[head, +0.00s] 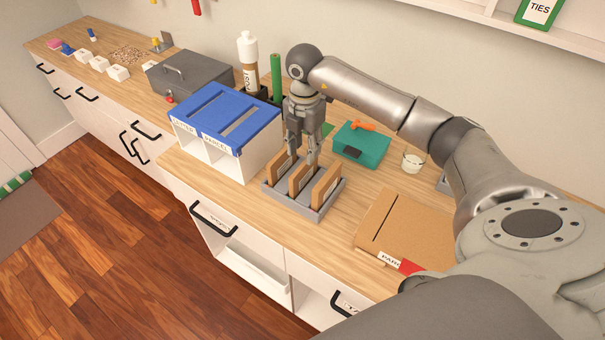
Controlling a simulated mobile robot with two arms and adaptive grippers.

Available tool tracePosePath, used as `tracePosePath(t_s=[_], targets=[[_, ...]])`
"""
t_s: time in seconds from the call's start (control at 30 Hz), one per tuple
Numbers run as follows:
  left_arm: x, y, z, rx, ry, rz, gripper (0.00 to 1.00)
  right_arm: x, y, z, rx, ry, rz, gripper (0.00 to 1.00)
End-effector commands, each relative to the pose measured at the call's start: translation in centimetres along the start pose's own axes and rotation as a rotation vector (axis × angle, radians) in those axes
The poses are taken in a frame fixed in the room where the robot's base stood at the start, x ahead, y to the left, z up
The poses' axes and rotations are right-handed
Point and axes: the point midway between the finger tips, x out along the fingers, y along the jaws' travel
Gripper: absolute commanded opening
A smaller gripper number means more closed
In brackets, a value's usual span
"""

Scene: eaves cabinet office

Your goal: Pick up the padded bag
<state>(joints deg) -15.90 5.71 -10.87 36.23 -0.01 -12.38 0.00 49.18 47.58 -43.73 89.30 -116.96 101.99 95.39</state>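Three upright brown padded-looking pieces stand in slots of a grey rack (318,214) on the wooden counter: a left one (275,170), a middle one (300,180) and a right one (327,186). I cannot tell for sure which thing is the padded bag. My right gripper (303,158) points down over the rack, its two fingers apart. The fingertips are at the top of the middle piece, which looks to be between or just behind them; contact cannot be made out. My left gripper is not in view.
A white sorter with a blue top (226,116) stands left of the rack. A teal box (361,145) and a glass (413,161) are behind it to the right. A flat brown board (412,232) lies at the right. A grey case (188,76) sits farther left.

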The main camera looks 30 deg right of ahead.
Motion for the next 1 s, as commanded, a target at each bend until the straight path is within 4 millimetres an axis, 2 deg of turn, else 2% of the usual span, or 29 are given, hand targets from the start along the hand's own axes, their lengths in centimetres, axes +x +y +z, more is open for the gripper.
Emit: tracePosePath(t_s=[0.17,0.37,0.5,0.73,1.0], targets=[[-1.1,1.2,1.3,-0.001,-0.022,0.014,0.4,1.2,-0.2,-0.4,-0.001,0.002,-0.004,0.38],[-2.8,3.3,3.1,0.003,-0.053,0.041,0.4,3.9,-0.2,-1.1,0.0,0.002,-0.003,0.38],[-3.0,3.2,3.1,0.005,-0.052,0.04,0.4,5.2,-0.2,-1.0,0.0,0.0,-0.001,0.38],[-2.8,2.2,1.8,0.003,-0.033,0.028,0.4,5.5,-0.2,-0.9,0.0,-0.001,0.0,0.38],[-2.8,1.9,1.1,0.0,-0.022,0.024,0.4,5.4,-0.2,-1.0,-0.001,0.0,0.0,0.04]])
